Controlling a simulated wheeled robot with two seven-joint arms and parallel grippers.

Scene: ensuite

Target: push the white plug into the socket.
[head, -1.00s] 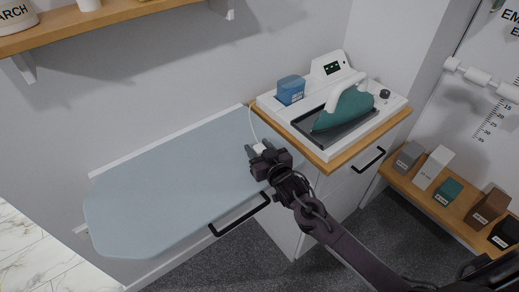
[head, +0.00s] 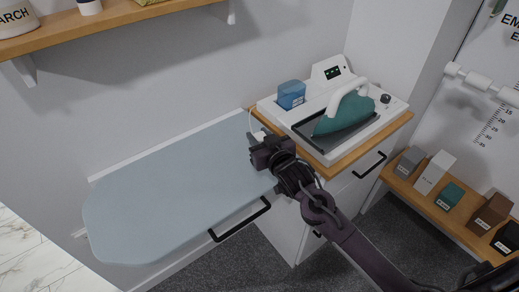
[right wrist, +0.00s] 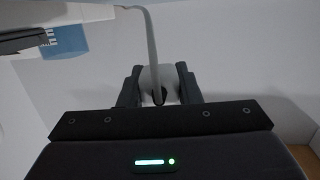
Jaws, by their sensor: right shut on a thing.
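My right gripper (head: 257,139) is at the back right corner of the ironing board, close to the wall and beside the iron's cabinet. It is shut on the white plug (head: 259,135), which is mostly hidden by the gripper in the head view. In the right wrist view the plug (right wrist: 148,82) sits between the two fingers of the gripper (right wrist: 159,80), with its pale cord (right wrist: 152,35) running up in front of it. I cannot make out the socket in either view. My left gripper is not in view.
The pale blue ironing board (head: 170,190) is bare. To its right, a wooden-topped cabinet (head: 345,155) carries a white station with a teal iron (head: 345,115) and a blue container (head: 291,94). A shelf (head: 110,18) overhangs at upper left. Several boxes stand on a low shelf (head: 440,212).

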